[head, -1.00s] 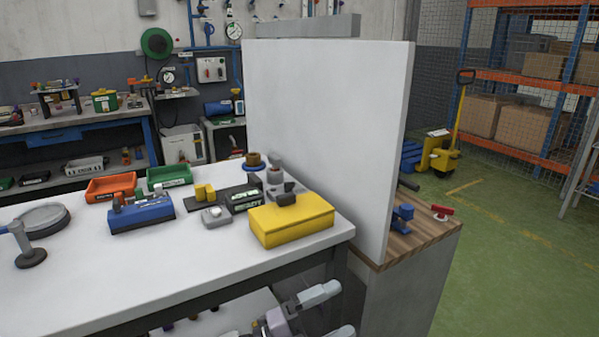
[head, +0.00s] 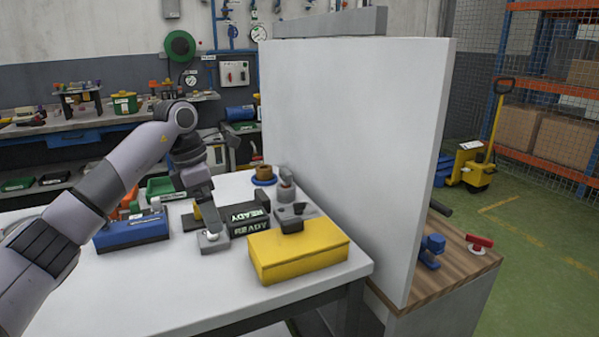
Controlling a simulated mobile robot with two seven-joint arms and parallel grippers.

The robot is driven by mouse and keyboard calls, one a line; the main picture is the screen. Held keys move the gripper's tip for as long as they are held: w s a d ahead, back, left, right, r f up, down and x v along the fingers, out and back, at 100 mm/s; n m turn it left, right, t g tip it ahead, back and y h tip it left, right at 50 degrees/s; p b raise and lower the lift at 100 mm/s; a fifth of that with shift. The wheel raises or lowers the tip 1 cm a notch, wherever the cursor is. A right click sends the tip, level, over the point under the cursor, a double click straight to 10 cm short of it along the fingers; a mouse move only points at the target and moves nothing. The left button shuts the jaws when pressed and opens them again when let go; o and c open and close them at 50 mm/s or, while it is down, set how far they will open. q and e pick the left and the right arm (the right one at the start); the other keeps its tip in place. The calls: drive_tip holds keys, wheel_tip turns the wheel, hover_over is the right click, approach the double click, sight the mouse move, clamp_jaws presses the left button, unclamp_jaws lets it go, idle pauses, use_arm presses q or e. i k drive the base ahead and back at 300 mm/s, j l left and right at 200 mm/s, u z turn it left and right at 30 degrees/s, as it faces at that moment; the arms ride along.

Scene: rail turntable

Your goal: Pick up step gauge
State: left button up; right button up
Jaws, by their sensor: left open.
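Nothing in view carries a readable step gauge label, so I cannot tell for certain which piece it is. A small yellow stepped block (head: 197,213) on the dark plate is partly hidden behind my left gripper. My left gripper (head: 211,226) points down over the white table and is open. It overlaps a small grey box with a silver button (head: 213,242) in the picture; I cannot tell whether it touches it. My right gripper is not in view.
A black READY display (head: 249,219), a yellow box (head: 298,250) and a grey device (head: 290,212) stand right of the gripper. A blue box (head: 132,233) is on the left. A tall white panel (head: 352,130) rises along the right side. The table front (head: 165,290) is clear.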

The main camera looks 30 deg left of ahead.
sight(286, 175)
drive_tip(key=i, duration=1.05)
